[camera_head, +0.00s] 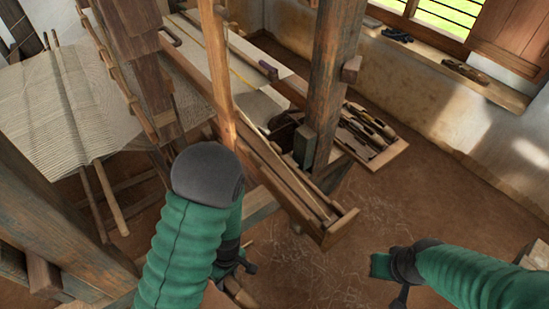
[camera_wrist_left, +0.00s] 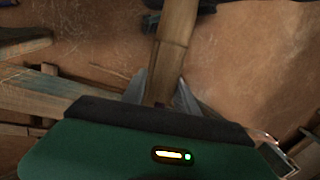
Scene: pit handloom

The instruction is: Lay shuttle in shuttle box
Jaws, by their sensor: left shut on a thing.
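My left gripper (camera_head: 243,268) is low at the bottom centre of the head view, partly hidden by my forearm. It is shut on a long brown wooden piece (camera_head: 241,294), which looks like the shuttle. In the left wrist view this shuttle (camera_wrist_left: 174,52) extends from between the grey fingertips (camera_wrist_left: 162,97) to the top edge. The shuttle box (camera_head: 318,208) appears to be the open end of the long wooden trough, beyond and right of my left gripper and apart from it. My right gripper (camera_head: 402,290) is at the lower right, its fingers mostly hidden.
A thick loom post (camera_head: 330,85) rises beside the trough. A wooden tray (camera_head: 388,155) holding several dark wooden items lies behind it. Pale warp cloth (camera_head: 60,110) spreads at left. A windowsill (camera_head: 455,70) runs along the back wall. Open earthen floor (camera_head: 385,215) lies right of the trough.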

